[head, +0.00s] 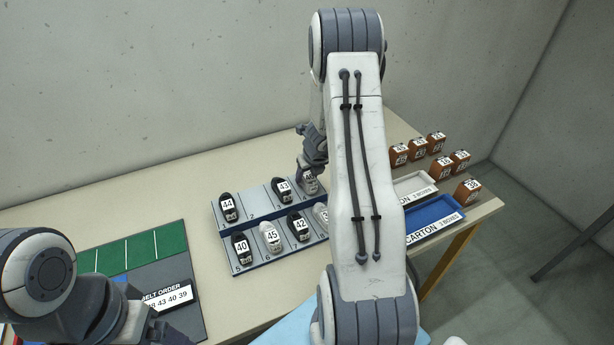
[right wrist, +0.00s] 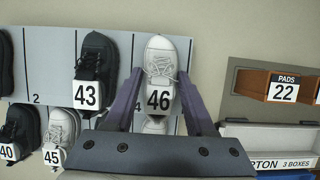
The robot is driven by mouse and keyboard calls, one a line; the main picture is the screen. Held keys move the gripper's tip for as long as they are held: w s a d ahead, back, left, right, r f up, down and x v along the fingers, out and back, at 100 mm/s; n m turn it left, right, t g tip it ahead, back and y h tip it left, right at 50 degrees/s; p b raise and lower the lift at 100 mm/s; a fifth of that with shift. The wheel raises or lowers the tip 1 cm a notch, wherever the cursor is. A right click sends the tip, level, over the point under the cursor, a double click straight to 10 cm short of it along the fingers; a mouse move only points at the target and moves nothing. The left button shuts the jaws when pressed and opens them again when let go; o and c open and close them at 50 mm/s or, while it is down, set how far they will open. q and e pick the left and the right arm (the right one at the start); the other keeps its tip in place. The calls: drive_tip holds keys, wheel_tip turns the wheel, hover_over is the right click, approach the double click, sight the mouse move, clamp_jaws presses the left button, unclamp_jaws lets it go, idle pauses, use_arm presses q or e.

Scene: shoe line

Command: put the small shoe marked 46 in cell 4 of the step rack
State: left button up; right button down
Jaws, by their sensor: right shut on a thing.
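The small light grey shoe marked 46 (right wrist: 159,75) is between the fingers of my right gripper (right wrist: 160,100), which is shut on it. In the head view the shoe (head: 311,185) is at the far right of the upper row of the step rack (head: 256,203), beneath my right gripper (head: 312,168). The 4 of cell 4 (right wrist: 138,109) shows just left of the shoe, which is in line with that cell. Whether it touches the rack floor I cannot tell.
A dark shoe marked 43 (head: 283,190) stands close left of it, and shoe 44 (head: 228,207) is further left. A blue carton tray (head: 432,213) and several brown boxes are at right.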

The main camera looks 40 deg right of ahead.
drive_tip(key=shift+f, duration=0.25)
drive_tip(key=shift+c, duration=1.2)
unclamp_jaws()
drive_tip(key=shift+r, duration=0.1)
drive_tip(key=shift+r, duration=0.1)
